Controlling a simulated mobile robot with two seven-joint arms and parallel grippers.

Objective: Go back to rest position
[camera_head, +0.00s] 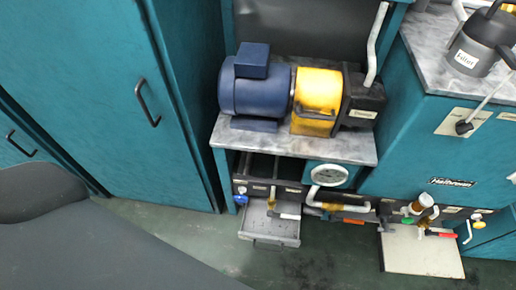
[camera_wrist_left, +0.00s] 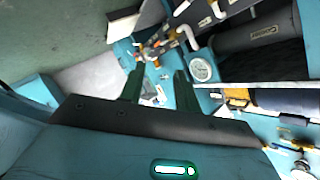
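My left gripper (camera_wrist_left: 159,78) shows in the left wrist view, its two dark fingers apart with nothing held between them. Beyond the fingers are the pipes and valves of the hydraulic bench. The head view shows neither gripper; a large dark grey arm link of mine fills its lower left. The hydraulic unit stands on a grey marble-like top: a blue motor (camera_head: 254,92), a yellow middle section (camera_head: 317,95) and a black end block (camera_head: 361,101). My right gripper is in neither view.
Below the unit, a small grey drawer (camera_head: 270,222) stands open, beside a round gauge (camera_head: 329,175) and pipes. Teal cabinets (camera_head: 95,80) stand at left. A dark jug (camera_head: 480,45) sits on the right counter. A pale panel (camera_head: 421,252) juts out below the valves. The green floor (camera_head: 190,232) shows in front.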

